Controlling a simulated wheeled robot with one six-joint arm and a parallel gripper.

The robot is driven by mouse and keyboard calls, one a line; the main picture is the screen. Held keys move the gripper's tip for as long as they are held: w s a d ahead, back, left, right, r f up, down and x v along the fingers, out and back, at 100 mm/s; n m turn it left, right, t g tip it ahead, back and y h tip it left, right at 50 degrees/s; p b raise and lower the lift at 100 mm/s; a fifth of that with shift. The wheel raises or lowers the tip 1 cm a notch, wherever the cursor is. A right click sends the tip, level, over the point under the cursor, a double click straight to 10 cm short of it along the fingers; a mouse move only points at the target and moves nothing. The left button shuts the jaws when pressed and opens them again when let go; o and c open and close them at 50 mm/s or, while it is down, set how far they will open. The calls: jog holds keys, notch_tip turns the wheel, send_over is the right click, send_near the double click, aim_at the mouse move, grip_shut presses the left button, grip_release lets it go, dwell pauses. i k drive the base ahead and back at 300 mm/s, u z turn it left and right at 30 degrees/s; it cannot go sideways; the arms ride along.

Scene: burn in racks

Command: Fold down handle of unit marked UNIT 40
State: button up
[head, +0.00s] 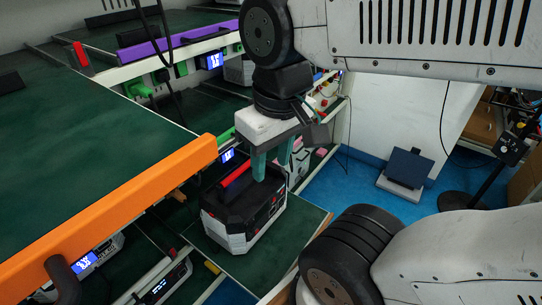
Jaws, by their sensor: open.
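A black and white unit (240,220) with a red handle bar (236,184) on its top sits on a green shelf at the middle. No UNIT 40 mark can be read on it in this view. My gripper (272,170) points down over the unit, with its two teal fingers apart and nothing seen between them. The fingertips overlap the back right of the unit's top, to the right of the red handle. Whether they touch the unit cannot be told. The far side of the handle is partly hidden.
An orange-edged green shelf (110,212) juts out at the left, above lower units with lit displays (84,263). A purple-edged shelf (175,43) is behind. Blue floor (335,200) is open at the right, with a dark box (408,167) on it.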

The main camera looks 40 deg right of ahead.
aim_at(245, 166)
jog(key=k, duration=1.3)
jog(key=z, duration=0.65)
jog(key=i, duration=1.05)
jog(key=z, duration=0.65)
